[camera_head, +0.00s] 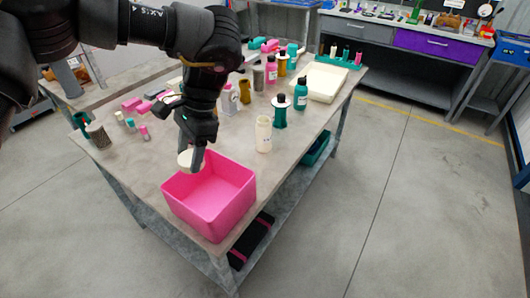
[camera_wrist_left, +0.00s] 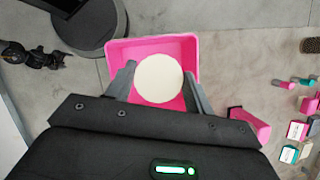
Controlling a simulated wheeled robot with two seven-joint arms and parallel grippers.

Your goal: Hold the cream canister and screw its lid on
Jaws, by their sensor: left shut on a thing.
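My left gripper (camera_head: 196,150) is shut on a round cream lid (camera_head: 186,159) and holds it above the left part of a pink bin. In the left wrist view, the lid's flat pale face (camera_wrist_left: 159,78) shows between the two fingers of the left gripper (camera_wrist_left: 157,85), with the bin behind it. A cream canister (camera_head: 263,135) stands upright on the table to the right of the bin, apart from the gripper. Its top looks uncapped, but it is small in view. My right gripper is not in view.
The pink bin (camera_head: 231,213) stands at the table's near corner; it also shows in the left wrist view (camera_wrist_left: 196,44). Small pink and teal parts lie left.

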